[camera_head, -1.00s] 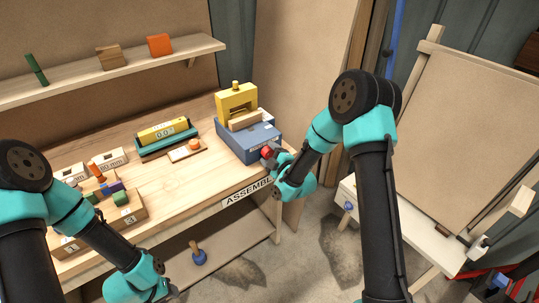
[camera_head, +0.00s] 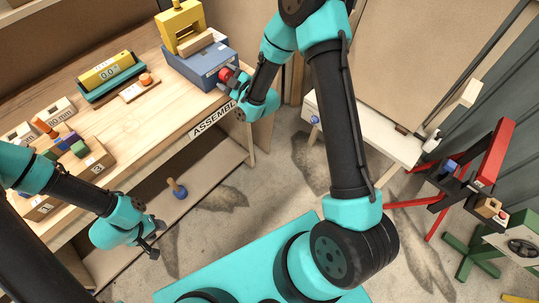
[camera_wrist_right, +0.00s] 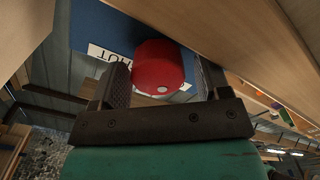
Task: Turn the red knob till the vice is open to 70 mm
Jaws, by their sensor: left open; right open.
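A blue box (camera_head: 205,68) with a yellow frame (camera_head: 183,28) on top stands at the bench's far right end. A pale wooden block (camera_head: 196,43) lies at the frame's front. The red knob (camera_head: 226,74) sticks out of the box's front; it also shows in the right wrist view (camera_wrist_right: 158,67) beside a white label reading "SHUT", upside down. My right gripper (camera_wrist_right: 168,80) is open, one finger on each side of the knob; I cannot tell whether they touch it. My left gripper (camera_head: 156,240) is open and empty, low before the bench.
A yellow and green readout (camera_head: 110,73) and a board with an orange knob (camera_head: 141,84) stand on the bench (camera_head: 150,123). Wooden blocks (camera_head: 60,150) lie at its left. A blue-based peg (camera_head: 178,190) stands on the lower shelf. A red stand (camera_head: 490,155) is at right.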

